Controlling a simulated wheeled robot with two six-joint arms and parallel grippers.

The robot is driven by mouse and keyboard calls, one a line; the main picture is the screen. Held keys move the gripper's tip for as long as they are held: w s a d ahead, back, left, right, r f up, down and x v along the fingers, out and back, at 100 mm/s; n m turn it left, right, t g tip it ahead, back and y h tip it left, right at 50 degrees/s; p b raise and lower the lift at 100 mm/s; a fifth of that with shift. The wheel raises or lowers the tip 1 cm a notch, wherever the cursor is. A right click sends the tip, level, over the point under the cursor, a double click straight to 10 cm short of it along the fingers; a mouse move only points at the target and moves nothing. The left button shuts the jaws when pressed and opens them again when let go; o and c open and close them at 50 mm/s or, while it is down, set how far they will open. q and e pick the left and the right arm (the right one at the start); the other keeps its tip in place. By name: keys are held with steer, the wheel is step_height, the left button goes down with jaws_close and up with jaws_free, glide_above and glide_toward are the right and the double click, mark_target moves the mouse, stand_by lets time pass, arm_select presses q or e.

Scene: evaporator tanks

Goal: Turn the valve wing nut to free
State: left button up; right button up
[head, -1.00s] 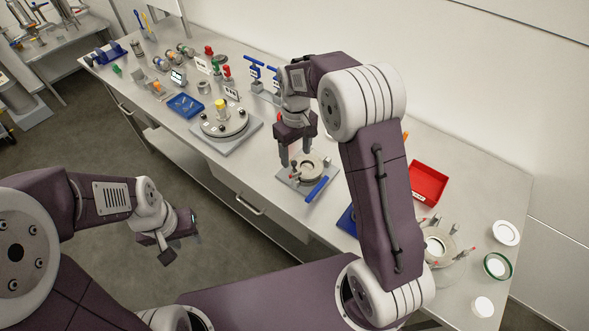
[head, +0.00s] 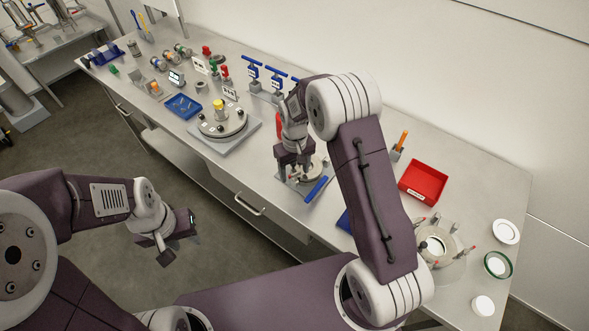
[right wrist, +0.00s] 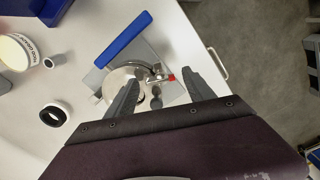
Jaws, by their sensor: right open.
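A round metal valve fixture (right wrist: 121,82) with a long blue handle (right wrist: 123,40) sits on a grey plate. In the head view the blue handle (head: 317,189) shows below my right gripper (head: 296,176). A dark knob-like piece (right wrist: 156,101) is just below this fitting. I cannot tell for certain which piece is the wing nut. My left gripper (head: 177,242) is open and empty, off the bench over the floor.
A round lidded vessel (head: 222,128) stands left of the fixture, with a blue tray (head: 183,106) beyond it. A red bin (head: 423,181) and a ring with several upright clamps (head: 436,243) are to the right. Blue-handled valves (head: 253,72) stand behind.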

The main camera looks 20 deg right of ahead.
mark_target(295, 174)
jaws_close()
steer(key=shift+r+n, duration=0.15)
steer(key=shift+n, duration=0.75)
steer(key=n, duration=0.3)
steer(key=shift+n+p, duration=0.3)
steer(key=shift+p, duration=0.1)
jaws_free()
step_height(295, 174, up, 9)
steer(key=b, duration=0.1)
